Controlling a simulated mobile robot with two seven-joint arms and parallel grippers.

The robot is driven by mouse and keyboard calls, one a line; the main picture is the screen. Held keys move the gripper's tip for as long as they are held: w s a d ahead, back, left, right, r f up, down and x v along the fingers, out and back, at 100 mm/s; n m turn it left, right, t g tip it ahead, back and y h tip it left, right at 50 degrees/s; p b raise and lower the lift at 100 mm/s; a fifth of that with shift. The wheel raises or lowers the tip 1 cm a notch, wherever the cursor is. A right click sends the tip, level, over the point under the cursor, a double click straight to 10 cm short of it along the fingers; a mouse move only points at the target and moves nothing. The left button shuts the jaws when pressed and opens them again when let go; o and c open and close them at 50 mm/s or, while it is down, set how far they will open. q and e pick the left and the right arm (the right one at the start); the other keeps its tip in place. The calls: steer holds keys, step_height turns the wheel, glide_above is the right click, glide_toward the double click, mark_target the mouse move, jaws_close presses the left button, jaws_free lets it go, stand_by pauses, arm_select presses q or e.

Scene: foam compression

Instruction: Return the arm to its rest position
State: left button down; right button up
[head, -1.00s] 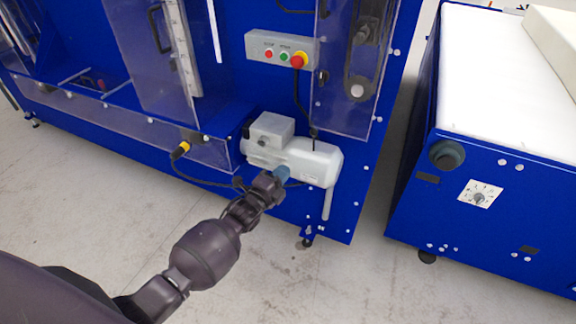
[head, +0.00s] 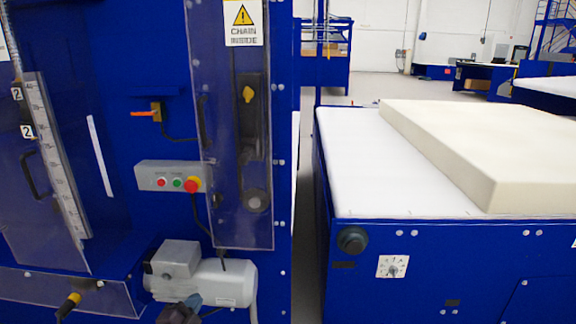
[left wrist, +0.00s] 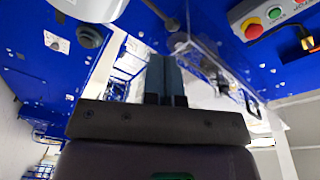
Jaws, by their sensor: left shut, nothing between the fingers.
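My left gripper (head: 190,303) shows at the bottom of the head view, in front of the grey motor housing (head: 220,283) on the blue machine. Only its tip and a bit of the wrist show there. In the left wrist view its two blue-grey fingers (left wrist: 166,78) are together with nothing between them. Most of my left arm is below the head view's edge. My right gripper is not in any view.
The blue machine carries a control box (head: 172,178) with buttons and a clear chain guard (head: 238,130). To the right stands a blue table with a white top (head: 350,165) bearing a cream foam block (head: 480,150). A narrow gap separates machine and table.

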arm_select(q)
steer(key=s+a+f+n+g+y, duration=0.1)
steer(key=s+f+n+g, duration=0.1)
steer(key=s, duration=0.9)
steer(key=s+a+f+n+g+y, duration=0.1)
steer(key=s+f+n+g, duration=0.1)
steer(key=s+f+n, duration=0.2)
steer(key=s+f+n+g+y, duration=0.1)
steer(key=s+n, duration=0.6)
steer(key=s, duration=1.1)
steer(key=shift+a+f+n+g, duration=0.4)
steer(key=shift+f+g, duration=0.4)
steer(key=shift+f, duration=0.15)
